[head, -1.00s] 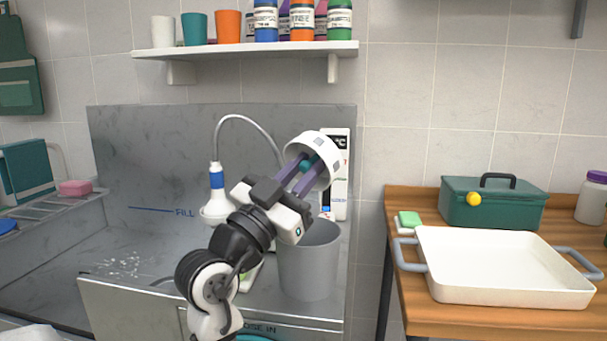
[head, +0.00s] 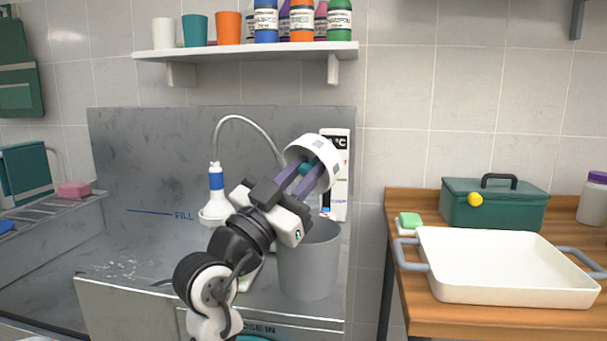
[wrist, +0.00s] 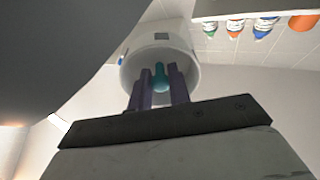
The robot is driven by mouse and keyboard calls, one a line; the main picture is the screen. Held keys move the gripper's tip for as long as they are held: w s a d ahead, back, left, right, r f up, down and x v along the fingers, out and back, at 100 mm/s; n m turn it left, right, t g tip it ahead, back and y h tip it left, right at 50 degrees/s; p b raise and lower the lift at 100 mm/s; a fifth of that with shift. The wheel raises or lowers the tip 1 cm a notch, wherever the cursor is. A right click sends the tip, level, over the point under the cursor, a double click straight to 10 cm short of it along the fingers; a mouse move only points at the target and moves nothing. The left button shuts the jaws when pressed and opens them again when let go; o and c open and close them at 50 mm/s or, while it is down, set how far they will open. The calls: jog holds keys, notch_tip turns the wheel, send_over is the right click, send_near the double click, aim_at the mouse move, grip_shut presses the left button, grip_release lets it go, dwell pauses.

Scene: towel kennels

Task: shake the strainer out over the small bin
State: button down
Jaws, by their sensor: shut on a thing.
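The strainer (head: 321,150) is a round white cup with grey square patches and a teal grip inside it. My gripper (head: 308,176) is shut on the teal grip, its purple fingers reaching into the cup. The strainer is tilted, with its open side toward my gripper. The wrist view also shows the strainer (wrist: 162,42) and the teal grip (wrist: 160,77) between the fingers. The small bin (head: 309,265) is a grey open bucket standing below and close to the strainer. The bin's inside is mostly hidden.
A steel tub with a hanging shower head (head: 216,204) lies behind and left of my arm. A shelf (head: 250,48) with cups and bottles is above. On the right, a wooden table (head: 450,315) holds a white tray (head: 510,296) and a teal box (head: 492,207).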

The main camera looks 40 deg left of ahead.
jog(key=r+p, duration=0.1)
jog(key=r, duration=0.2)
jog(key=shift+s+d+r+p, duration=0.1)
jog(key=shift+d+r+p, duration=0.1)
jog(key=shift+r+p, duration=0.15)
jog(key=shift+f, duration=0.2)
jog(key=shift+f, duration=0.1)
